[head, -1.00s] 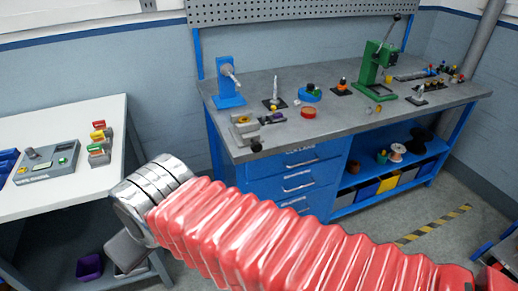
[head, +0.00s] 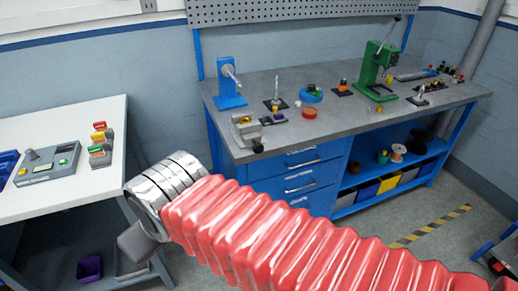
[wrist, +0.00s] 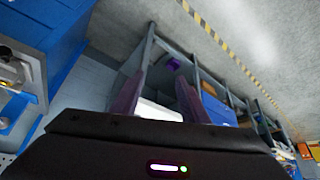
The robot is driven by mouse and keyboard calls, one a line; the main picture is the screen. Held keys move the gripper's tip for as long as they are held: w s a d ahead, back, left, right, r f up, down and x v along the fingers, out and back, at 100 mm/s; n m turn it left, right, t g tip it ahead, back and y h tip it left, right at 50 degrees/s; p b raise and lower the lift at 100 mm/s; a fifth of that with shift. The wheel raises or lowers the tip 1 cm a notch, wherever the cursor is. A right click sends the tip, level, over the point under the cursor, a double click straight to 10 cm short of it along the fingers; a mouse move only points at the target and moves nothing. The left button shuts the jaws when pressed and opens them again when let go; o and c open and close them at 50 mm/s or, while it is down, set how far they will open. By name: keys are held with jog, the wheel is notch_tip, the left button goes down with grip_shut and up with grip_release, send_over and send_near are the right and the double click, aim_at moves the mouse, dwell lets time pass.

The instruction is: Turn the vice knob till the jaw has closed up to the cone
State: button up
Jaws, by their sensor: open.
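The grey vice (head: 245,131) sits at the front left corner of the workbench, with its black knob (head: 258,147) facing out over the front edge. A small yellow thing shows at the top of the vice; I cannot tell whether it is the cone. In the wrist view, part of what looks like the vice (wrist: 14,70) is at the left edge. My gripper (wrist: 160,90) is open and empty in the wrist view, its two dark fingers apart. In the head view its fingers cannot be made out; my wrist is left of the vice and lower, well apart from the knob.
The grey workbench (head: 350,124) holds a blue stand (head: 228,88), a green press (head: 377,72), a red dish (head: 310,113) and small parts. A white table (head: 60,190) with a control box (head: 45,165) stands at left. Open floor lies between the two tables.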

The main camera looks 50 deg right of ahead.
jog(key=shift+o, duration=1)
jog(key=w+d+f+m+t+h, duration=0.1)
jog(key=w+d+f+t+h, duration=0.1)
jog(key=w+d, duration=0.7)
jog(key=shift+w+d+f, duration=0.35)
jog(key=shift+d+f, duration=0.1)
jog(key=shift+d, duration=0.6)
jog(key=w+d+f+t+h, duration=0.2)
jog(key=d+f, duration=0.2)
jog(key=d, duration=0.6)
jog(key=w+d+f+t+h, duration=0.1)
jog(key=w+d+f+h, duration=0.15)
jog(key=d, duration=0.85)
jog(key=s+d+f+m+t+h, duration=0.1)
jog(key=s+d+f+t+h, duration=0.2)
jog(key=s+d+f, duration=0.3)
jog(key=s+d+t, duration=0.1)
jog(key=s+d, duration=0.2)
jog(key=s, duration=0.3)
jog(key=shift+d+m+h, duration=0.3)
jog(key=shift+m+h, duration=0.05)
jog(key=shift+m, duration=0.05)
jog(key=shift+w, duration=0.2)
